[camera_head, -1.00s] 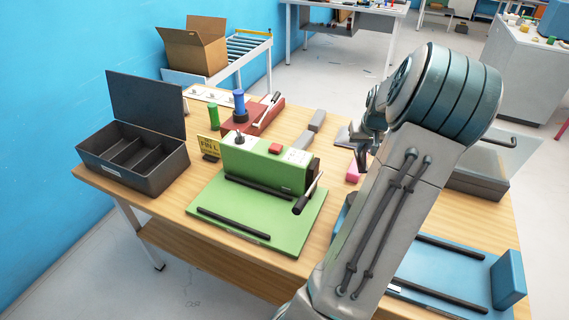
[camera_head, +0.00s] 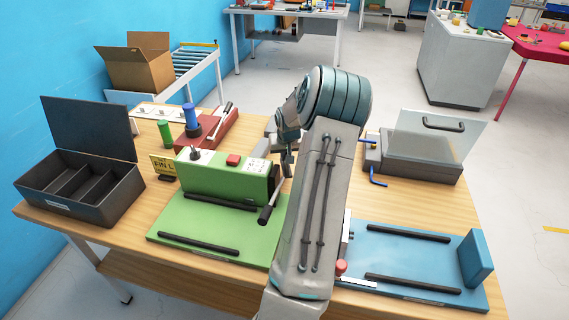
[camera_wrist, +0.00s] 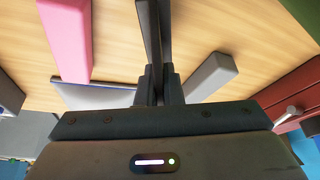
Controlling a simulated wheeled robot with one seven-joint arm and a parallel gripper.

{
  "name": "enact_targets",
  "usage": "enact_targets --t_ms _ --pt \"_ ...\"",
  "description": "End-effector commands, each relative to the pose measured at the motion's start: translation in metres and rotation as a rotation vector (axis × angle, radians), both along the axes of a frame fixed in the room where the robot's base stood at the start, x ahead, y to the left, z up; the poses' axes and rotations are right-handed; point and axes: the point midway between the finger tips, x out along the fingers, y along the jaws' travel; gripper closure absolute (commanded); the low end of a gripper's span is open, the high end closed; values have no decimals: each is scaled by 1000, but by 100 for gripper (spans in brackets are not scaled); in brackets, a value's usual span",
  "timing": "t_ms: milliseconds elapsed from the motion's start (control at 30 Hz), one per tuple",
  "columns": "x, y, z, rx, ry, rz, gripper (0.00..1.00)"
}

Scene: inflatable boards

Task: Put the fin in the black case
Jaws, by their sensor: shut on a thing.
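The black case (camera_head: 118,205) stands open at the table's left end in the head view, its lid raised at the back. Dividers split its inside into long compartments, which look empty. My gripper (camera_head: 287,165) is over the middle of the table, right of the green machine and well apart from the case. In the wrist view my gripper (camera_wrist: 155,60) is shut on a thin dark piece seen nearly edge-on, which appears to be the fin (camera_wrist: 150,22). My arm hides most of it in the head view.
The green machine (camera_head: 225,180) on its green base and a yellow sign (camera_head: 163,165) stand between my gripper and the case. A grey box with a clear raised lid (camera_head: 420,158) is at right. Pink (camera_wrist: 66,35) and grey (camera_wrist: 211,77) bars lie below my gripper.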

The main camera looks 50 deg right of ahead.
Motion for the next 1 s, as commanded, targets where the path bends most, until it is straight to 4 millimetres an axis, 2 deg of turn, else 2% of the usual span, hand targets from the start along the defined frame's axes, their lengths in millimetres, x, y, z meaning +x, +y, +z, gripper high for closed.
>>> enact_targets --t_ms 333,700,733,800,1000 --pt "2 1 -38 0 0 3 100" --pt "1 1 -45 -1 0 2 100" --pt "1 1 -43 -1 0 2 85" --pt "1 1 -43 -1 0 2 71" --pt "1 1 -43 -1 0 2 71"
